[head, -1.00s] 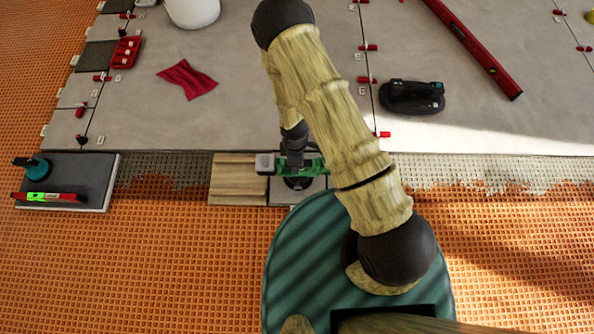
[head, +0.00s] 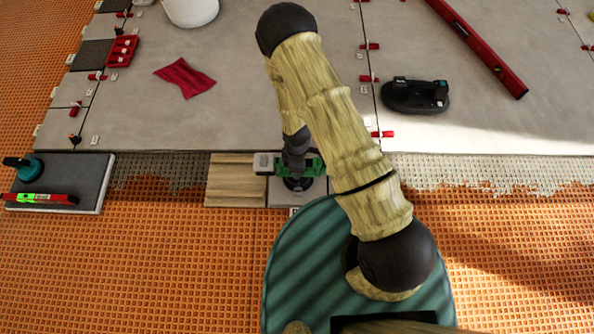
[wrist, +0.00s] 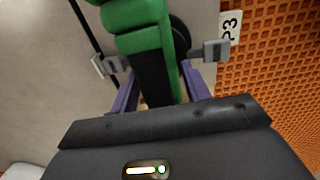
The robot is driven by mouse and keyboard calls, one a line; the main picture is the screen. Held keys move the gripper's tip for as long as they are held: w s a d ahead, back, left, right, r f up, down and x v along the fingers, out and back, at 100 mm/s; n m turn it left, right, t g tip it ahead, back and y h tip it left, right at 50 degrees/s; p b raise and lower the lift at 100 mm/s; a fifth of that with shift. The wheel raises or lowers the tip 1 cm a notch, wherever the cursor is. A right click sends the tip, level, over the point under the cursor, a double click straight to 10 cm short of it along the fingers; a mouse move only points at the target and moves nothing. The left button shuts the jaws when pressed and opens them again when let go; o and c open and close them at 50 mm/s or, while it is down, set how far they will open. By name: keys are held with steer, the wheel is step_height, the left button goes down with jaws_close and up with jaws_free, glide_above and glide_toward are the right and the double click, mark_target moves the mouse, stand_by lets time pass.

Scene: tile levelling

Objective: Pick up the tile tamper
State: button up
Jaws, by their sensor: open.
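The tile tamper (head: 314,166), a green and black tool with a dark round base, stands on a small grey tile at the strip's edge. My arm and wrist hide part of it in the head view. In the wrist view the tamper (wrist: 138,18) shows as a green body with a black middle. My gripper (wrist: 160,58) is open, with one finger on each side of the green body. Gaps show beside it, and I see no grip on it. In the head view my gripper (head: 294,160) is over the tamper, its fingers hard to make out.
A wood-look plank (head: 235,180) lies left of the tamper. A dark slab (head: 78,172) at far left bears a red level (head: 45,198) and a teal-knobbed tool (head: 25,168). A black tool (head: 414,96), red cloth (head: 185,77) and long red level (head: 478,45) lie on the tiles.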

steer(key=shift+f, duration=0.25)
stand_by(0.7)
steer(key=shift+c, duration=0.2)
steer(key=c, duration=0.8)
steer(key=shift+r, duration=0.1)
step_height(320, 180, up, 10)
steer(key=p, duration=0.6)
steer(key=shift+r, duration=0.2)
step_height(320, 180, up, 6)
steer(key=p, duration=0.6)
stand_by(0.4)
